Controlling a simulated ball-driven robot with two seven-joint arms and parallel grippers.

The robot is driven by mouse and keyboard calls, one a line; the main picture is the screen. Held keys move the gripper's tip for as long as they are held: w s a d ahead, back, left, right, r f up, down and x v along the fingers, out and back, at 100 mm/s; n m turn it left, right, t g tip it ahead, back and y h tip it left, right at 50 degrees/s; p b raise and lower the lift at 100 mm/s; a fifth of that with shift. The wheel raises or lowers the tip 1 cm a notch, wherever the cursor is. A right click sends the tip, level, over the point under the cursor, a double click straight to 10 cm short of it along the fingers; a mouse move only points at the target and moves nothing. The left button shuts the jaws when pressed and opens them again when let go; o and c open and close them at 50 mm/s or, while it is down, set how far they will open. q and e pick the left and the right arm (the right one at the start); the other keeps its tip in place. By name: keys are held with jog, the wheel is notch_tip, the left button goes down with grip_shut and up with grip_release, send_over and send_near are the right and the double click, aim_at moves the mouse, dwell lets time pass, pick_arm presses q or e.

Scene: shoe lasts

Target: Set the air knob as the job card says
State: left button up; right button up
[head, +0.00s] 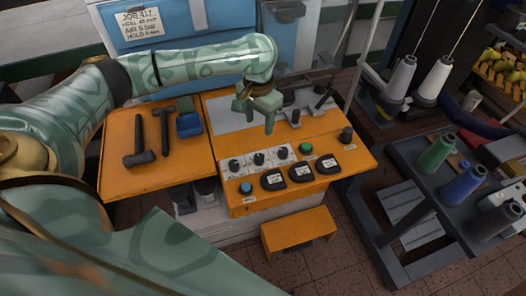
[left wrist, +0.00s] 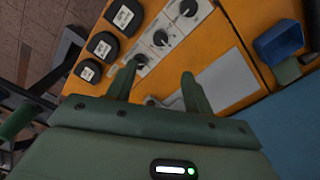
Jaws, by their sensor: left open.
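The job card (head: 140,23) hangs on the blue panel at the back. It reads JOB 417 with small lines for heel, air and hold; the air line looks like 5 bar but is small. Three dark knobs on white dial plates stand in a row on the orange bench: a left one (head: 234,165), a middle one (head: 258,158) and a right one (head: 282,152). I cannot read which is the air knob. My left gripper (head: 256,119) is open and empty above the bench, behind the knobs. In the left wrist view its fingers (left wrist: 160,76) point towards the dial row, apart from the nearest knob (left wrist: 140,60).
Three black labelled gauges (head: 300,171) and a blue button (head: 246,188) stand along the front edge. A green button (head: 305,147) is to the right. Hammers (head: 139,140) and a blue bin (head: 189,124) lie left. Thread cones (head: 436,152) stand on a right-hand cart.

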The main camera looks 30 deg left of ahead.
aim_at(260, 156)
pick_arm(q)
notch_tip(260, 156, down, 15)
jog(key=b, duration=0.6)
jog(key=shift+f, duration=0.1)
